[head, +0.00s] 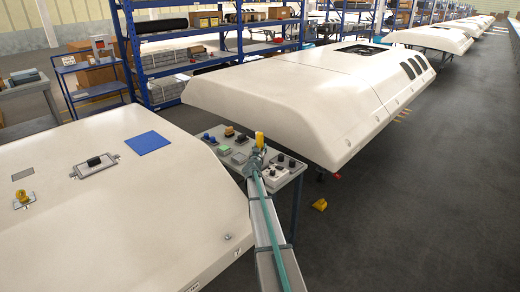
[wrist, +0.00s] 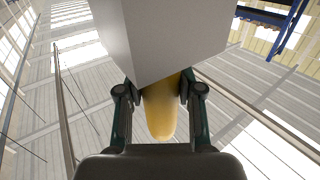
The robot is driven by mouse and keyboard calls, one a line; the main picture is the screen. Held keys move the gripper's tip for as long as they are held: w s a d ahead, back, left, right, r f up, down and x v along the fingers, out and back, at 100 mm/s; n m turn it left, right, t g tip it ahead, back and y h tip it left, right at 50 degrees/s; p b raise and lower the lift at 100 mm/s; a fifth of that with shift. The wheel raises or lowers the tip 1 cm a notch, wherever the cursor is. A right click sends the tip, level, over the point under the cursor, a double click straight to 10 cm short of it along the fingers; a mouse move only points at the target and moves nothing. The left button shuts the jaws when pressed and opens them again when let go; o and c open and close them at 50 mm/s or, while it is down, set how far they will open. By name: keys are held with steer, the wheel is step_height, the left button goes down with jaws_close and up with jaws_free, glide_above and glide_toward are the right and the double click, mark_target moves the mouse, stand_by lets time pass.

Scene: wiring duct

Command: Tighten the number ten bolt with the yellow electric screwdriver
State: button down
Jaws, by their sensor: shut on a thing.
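My gripper (head: 258,150) is above the small work table in the head view. It is shut on the yellow electric screwdriver (head: 260,139), which stands up from the fingers. In the wrist view my gripper (wrist: 160,92) has a finger on each side of the screwdriver's yellow rounded body (wrist: 160,117). A large pale grey block (wrist: 160,40) lies beyond the yellow body; I cannot tell whether it is part of the tool. Small fittings such as one (head: 228,237) show on the near white shell's side, but no number is readable, so I cannot tell which is the number ten bolt.
The small table (head: 292,180) carries several switches and small boxes. The near white shell (head: 130,210) bears a blue square (head: 148,142), a black-handled plate (head: 94,163) and a yellow fitting (head: 22,196). Another white shell (head: 290,100) stands behind. A yellow object (head: 319,204) lies on open floor.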

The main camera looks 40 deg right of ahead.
steer(key=shift+r, duration=0.15)
step_height(320, 180, up, 18)
steer(key=p, duration=0.2)
steer(key=shift+p, duration=0.3)
stand_by(0.3)
step_height(320, 180, up, 11)
steer(key=p, duration=0.7)
steer(key=shift+r, duration=0.15)
stand_by(0.4)
